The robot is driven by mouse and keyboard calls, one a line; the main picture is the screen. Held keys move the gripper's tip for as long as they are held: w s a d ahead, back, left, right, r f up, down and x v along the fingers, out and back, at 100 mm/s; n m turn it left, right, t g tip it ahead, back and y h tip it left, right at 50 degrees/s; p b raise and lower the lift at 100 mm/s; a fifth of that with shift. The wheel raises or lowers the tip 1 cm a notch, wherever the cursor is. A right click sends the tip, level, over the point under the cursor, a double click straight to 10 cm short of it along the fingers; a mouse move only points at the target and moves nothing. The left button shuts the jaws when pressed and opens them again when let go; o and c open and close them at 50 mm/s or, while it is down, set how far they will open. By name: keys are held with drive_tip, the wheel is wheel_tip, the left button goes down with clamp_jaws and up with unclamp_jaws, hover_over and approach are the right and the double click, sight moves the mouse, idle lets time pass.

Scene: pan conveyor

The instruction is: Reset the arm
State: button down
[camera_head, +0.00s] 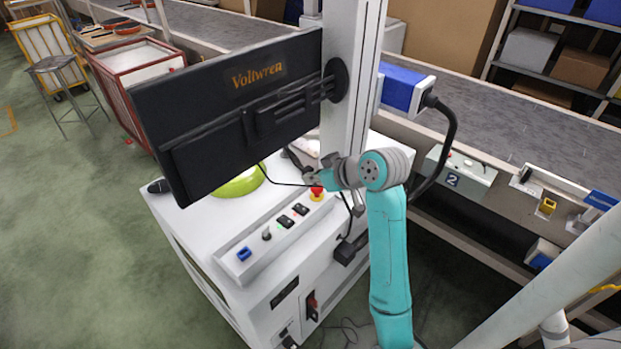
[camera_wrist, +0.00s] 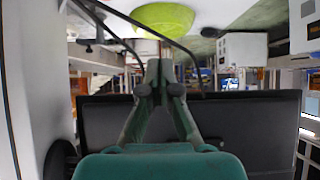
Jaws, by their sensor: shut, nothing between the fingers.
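My teal arm rises at the right of the white machine cabinet in the head view and bends at its upper joint towards the column. The wrist picture looks upside down, with the monitor (camera_wrist: 250,125) along the bottom.
A lime green bowl (camera_head: 240,183) sits on the cabinet (camera_head: 200,222), partly hidden by the monitor; it also shows in the wrist view (camera_wrist: 163,18). A red emergency button (camera_head: 317,190) and black cables are close to my gripper. The conveyor (camera_head: 530,135) runs behind. Green floor at left is open.

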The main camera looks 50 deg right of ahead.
idle(0.3)
drive_tip(key=s+a+f+m+t+h, duration=0.2)
drive_tip(key=s+a+f+m, duration=0.1)
drive_tip(key=s+a+f, duration=1.25)
drive_tip(key=s+a+r+n+t, duration=0.1)
drive_tip(key=s+a, duration=0.3)
drive_tip(key=s, duration=0.7)
drive_tip(key=s+a+r+n+t+y, duration=0.1)
drive_tip(key=s+a+r, duration=0.3)
drive_tip(key=s, duration=0.6)
drive_tip(key=shift+s+n+y, duration=0.3)
drive_tip(key=shift+s, duration=0.05)
